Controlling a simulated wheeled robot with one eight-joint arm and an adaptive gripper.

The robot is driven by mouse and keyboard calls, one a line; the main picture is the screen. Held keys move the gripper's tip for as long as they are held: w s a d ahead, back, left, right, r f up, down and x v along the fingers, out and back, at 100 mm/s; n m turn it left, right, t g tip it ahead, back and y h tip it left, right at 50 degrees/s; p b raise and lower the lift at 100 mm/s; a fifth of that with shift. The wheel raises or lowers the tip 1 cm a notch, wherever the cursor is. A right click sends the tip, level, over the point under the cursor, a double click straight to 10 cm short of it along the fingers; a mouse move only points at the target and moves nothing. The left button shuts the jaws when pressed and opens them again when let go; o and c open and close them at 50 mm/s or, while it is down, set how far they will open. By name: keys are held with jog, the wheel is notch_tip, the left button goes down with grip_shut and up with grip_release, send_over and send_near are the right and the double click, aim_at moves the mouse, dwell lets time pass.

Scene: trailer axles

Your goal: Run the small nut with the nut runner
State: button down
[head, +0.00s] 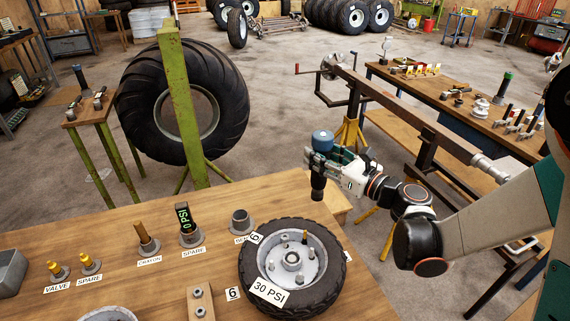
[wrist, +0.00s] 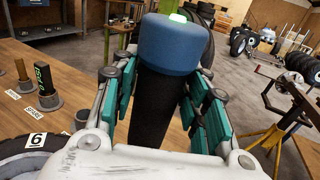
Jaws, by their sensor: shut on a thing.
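My gripper (head: 328,160) is shut on the nut runner (head: 322,140), a tool with a blue rounded top and a dark lower body. The tool hangs roughly upright in the air, above and behind the small wheel. In the wrist view the nut runner (wrist: 170,45) stands between the teal finger pads, its lower end hidden by my gripper. The small wheel (head: 251,281) lies flat on the bench, with several nuts or studs on its pale hub. A small wooden block (head: 196,291) with nut-like pieces on it sits left of the wheel. I cannot tell which piece is the small nut.
The wooden bench (head: 150,285) also holds a gauge (head: 184,218), a crayon (head: 144,234), valves (head: 58,269) and an empty-looking round holder (head: 241,222). A green post (head: 180,110) and a large tyre (head: 150,75) stand behind. An axle on stands (head: 420,120) is at right.

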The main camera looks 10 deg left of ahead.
jog(key=s+a+r+n+g+y, duration=0.1)
jog(key=s+a+n+g, duration=0.2)
jog(key=s, duration=0.3)
jog(key=s+a+r+n+g+y+p, duration=0.1)
jog(key=s+a+r+n+g+y, duration=0.1)
jog(key=s+g, duration=0.4)
jog(key=shift+a+n, duration=0.6)
jog(key=shift+a, duration=0.35)
jog(key=shift+s, duration=0.1)
jog(key=shift+d+f+b, duration=0.1)
jog(key=shift+f+b, duration=2.4)
jog(key=shift+f, duration=0.4)
jog(key=shift+f+b, duration=1.25)
jog(key=shift+b, duration=0.05)
jog(key=shift+f, duration=1.2)
dwell(0.3)
